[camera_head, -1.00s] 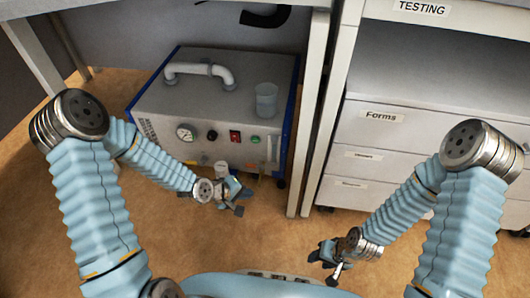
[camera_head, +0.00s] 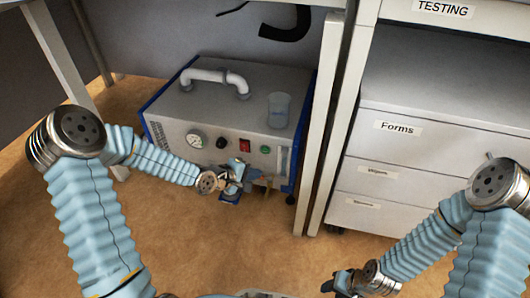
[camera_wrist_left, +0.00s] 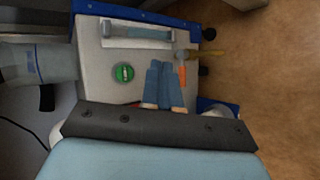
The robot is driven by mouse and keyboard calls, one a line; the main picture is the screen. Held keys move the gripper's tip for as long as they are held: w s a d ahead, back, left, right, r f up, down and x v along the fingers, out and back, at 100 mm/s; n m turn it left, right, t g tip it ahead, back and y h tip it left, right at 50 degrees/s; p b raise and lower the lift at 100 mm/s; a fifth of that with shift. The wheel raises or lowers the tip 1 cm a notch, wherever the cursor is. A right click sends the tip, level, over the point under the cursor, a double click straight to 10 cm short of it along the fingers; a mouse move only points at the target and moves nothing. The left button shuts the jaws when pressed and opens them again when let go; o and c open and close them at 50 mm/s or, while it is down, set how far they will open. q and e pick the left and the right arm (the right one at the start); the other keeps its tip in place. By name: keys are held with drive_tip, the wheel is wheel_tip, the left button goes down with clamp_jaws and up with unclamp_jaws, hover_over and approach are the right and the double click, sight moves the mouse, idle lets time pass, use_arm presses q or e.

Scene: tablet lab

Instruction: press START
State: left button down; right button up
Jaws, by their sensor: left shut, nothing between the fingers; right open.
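The grey machine (camera_head: 205,105) with blue edges stands on the floor under the table. Its front panel has a gauge, a black knob, a red switch (camera_head: 244,145) and a small green button (camera_head: 265,150). The green button shows clearly in the left wrist view (camera_wrist_left: 123,72), but I cannot read a START label. My left gripper (camera_head: 240,172) is shut and empty, just in front of and below the button in the head view. In the left wrist view its blue fingers (camera_wrist_left: 162,68) are beside the button, to its right. My right gripper (camera_head: 335,284) is open near the bottom edge.
A clear beaker (camera_head: 279,110) stands on top of the machine, beside the white handle (camera_head: 215,78). A table leg (camera_head: 322,130) and a drawer cabinet (camera_head: 400,180) stand to the right. The brown floor in front is clear.

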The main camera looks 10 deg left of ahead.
sight(265, 151)
use_arm(q)
drive_tip(key=w+p, duration=0.1)
drive_tip(key=w, duration=0.5)
drive_tip(key=shift+w, duration=0.4)
drive_tip(key=shift+d, duration=0.1)
idle(1.6)
drive_tip(key=shift+w+p, duration=0.3)
drive_tip(key=shift+w, duration=0.1)
drive_tip(key=shift+w, duration=0.45)
idle(0.4)
drive_tip(key=shift+s, duration=0.15)
idle(0.3)
drive_tip(key=shift+s, duration=0.7)
